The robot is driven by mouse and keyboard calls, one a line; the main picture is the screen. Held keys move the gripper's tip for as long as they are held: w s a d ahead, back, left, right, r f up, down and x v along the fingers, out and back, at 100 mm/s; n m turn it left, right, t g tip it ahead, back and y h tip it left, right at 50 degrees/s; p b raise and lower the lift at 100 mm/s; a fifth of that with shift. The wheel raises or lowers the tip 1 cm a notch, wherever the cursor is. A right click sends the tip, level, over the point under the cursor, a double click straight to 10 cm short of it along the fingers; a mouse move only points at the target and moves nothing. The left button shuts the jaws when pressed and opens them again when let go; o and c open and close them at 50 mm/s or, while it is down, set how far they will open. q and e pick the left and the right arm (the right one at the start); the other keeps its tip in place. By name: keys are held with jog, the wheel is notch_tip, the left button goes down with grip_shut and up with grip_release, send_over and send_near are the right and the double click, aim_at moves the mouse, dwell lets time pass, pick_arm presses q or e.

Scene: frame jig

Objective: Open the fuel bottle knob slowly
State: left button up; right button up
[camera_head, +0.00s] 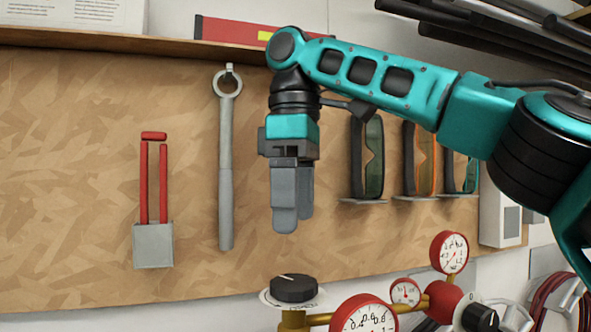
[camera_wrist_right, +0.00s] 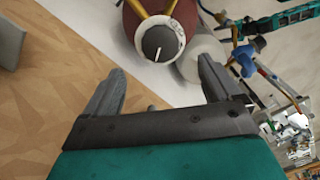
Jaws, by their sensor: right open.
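A black round knob (camera_head: 293,288) with a white pointer line sits on a pale dial plate atop a brass valve, low in the head view. It also shows in the right wrist view (camera_wrist_right: 162,42), above a dark red bottle (camera_wrist_right: 130,22). My right gripper (camera_head: 290,215) points down above the knob, apart from it, with its fingers spaced and nothing between them. In the right wrist view the knob lies beyond the open fingertips, roughly between them. My left gripper is in neither view.
Red-rimmed gauges (camera_head: 363,316) and brass fittings stand right of the knob, with a second black knob (camera_head: 480,317). A wooden board (camera_head: 70,180) behind carries a wrench (camera_head: 226,170), a red-handled tool (camera_head: 153,245) and goggles (camera_head: 367,160). Space left of the knob looks clear.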

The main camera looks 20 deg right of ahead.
jog(key=shift+r, duration=2.2)
